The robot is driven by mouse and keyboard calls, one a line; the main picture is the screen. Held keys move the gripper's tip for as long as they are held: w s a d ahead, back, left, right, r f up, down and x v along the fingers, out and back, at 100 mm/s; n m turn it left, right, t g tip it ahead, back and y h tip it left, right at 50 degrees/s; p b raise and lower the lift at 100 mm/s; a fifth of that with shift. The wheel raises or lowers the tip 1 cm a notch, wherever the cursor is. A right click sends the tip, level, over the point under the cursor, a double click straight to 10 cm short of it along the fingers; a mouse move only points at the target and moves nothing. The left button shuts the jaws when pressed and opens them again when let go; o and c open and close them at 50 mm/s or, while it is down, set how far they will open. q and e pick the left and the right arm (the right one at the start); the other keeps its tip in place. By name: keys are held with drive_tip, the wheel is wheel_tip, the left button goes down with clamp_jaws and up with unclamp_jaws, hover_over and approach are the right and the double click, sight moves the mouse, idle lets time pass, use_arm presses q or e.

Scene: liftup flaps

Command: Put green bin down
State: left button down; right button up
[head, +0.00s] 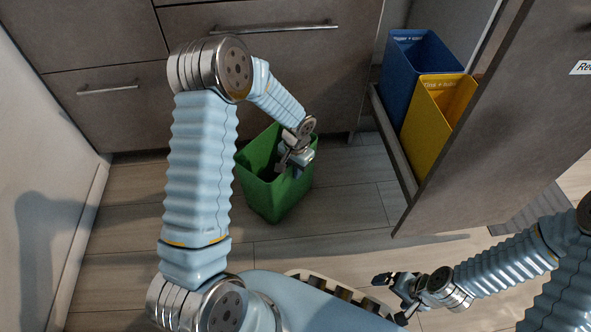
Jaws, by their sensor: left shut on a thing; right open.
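The green bin (268,197) is an open-topped box in the middle of the head view, in front of the grey cabinets. My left gripper (287,163) is at the bin's right rim and is shut on it. The bin looks upright or slightly tilted. I cannot tell whether its base touches the floor. The gripper and wrist hide part of the rim. My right gripper (388,295) is open and empty at the lower right, apart from the bin.
A pulled-out drawer (397,150) at the right holds a blue bin (407,72) and a yellow bin (431,127). Its tall front panel (490,150) stands to the right. Grey cabinets (110,110) close off the back. Wooden floor (350,205) is clear between the green bin and drawer.

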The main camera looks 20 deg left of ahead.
use_arm(q)
drive_tip(key=shift+f, duration=0.15)
drive_tip(key=c, duration=1.3)
unclamp_jaws()
drive_tip(key=shift+o, duration=0.2)
drive_tip(key=shift+r, duration=0.55)
wheel_tip(320, 180, up, 11)
drive_tip(key=p, duration=0.3)
drive_tip(key=s+d+f+n+h, duration=0.2)
drive_tip(key=s+d+f, duration=0.4)
drive_tip(key=s+f, duration=0.3)
drive_tip(key=s+d+f+n+h, duration=0.2)
drive_tip(key=s+d+f, duration=0.5)
drive_tip(key=s+f, duration=0.2)
drive_tip(key=shift+s+n+t, duration=0.4)
drive_tip(key=shift+s, duration=0.45)
